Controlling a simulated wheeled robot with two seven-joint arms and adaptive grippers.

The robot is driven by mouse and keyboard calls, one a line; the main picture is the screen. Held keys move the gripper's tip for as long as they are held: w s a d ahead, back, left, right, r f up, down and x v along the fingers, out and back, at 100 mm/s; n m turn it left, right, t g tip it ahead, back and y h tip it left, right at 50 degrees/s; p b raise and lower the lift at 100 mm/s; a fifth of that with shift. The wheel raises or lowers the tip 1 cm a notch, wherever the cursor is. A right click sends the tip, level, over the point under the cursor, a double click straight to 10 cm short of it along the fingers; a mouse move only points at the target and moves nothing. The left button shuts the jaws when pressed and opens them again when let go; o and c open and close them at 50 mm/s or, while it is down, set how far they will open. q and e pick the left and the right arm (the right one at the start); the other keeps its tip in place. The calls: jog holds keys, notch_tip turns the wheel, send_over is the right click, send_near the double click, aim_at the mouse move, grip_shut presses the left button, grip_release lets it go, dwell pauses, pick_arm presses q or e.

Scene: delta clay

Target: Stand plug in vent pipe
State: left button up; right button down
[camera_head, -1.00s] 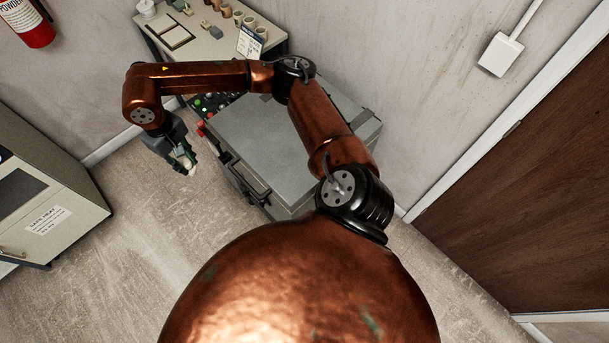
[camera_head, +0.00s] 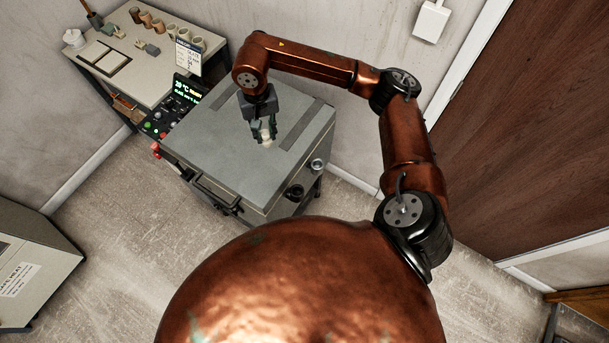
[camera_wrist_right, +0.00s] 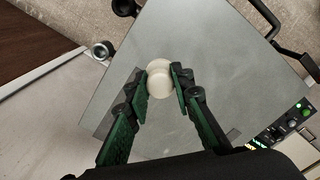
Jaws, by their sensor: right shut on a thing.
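My right gripper (camera_head: 264,132) is over the grey lid of the kiln (camera_head: 225,150). In the right wrist view its green-padded fingers (camera_wrist_right: 160,82) are shut on a pale, rounded plug (camera_wrist_right: 160,70). The plug also shows below the fingertips in the head view (camera_head: 266,142). A short, open metal pipe (camera_head: 317,165), which looks like the vent pipe, sticks out of the kiln's right side. It shows at upper left in the right wrist view (camera_wrist_right: 103,50). The plug is apart from it. My left gripper is not in view.
A black round fitting (camera_head: 295,192) is on the kiln's side near the pipe. The kiln has a front handle (camera_head: 215,195) and a control panel (camera_head: 160,122). A table (camera_head: 150,75) with cups stands behind left. The floor in front is clear.

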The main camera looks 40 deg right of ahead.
jog(key=s+d+f+n, duration=0.1)
jog(key=s+f+n, duration=0.5)
jog(key=n, duration=0.8)
jog(key=s+d+f+n, duration=0.1)
jog(key=s+f+n, duration=0.5)
jog(key=n, duration=0.9)
notch_tip(320, 180, down, 3)
jog(key=shift+d+f+p, duration=0.2)
jog(key=shift+d+p, duration=0.1)
jog(key=shift+d, duration=0.05)
jog(key=shift+f+b, duration=0.4)
jog(key=shift+f, duration=0.25)
dwell(0.3)
jog(key=shift+f, duration=0.4)
jog(key=shift+f+b, duration=0.3)
jog(key=shift+b, duration=0.1)
jog(key=shift+f+b, duration=0.45)
jog(key=shift+f, duration=0.25)
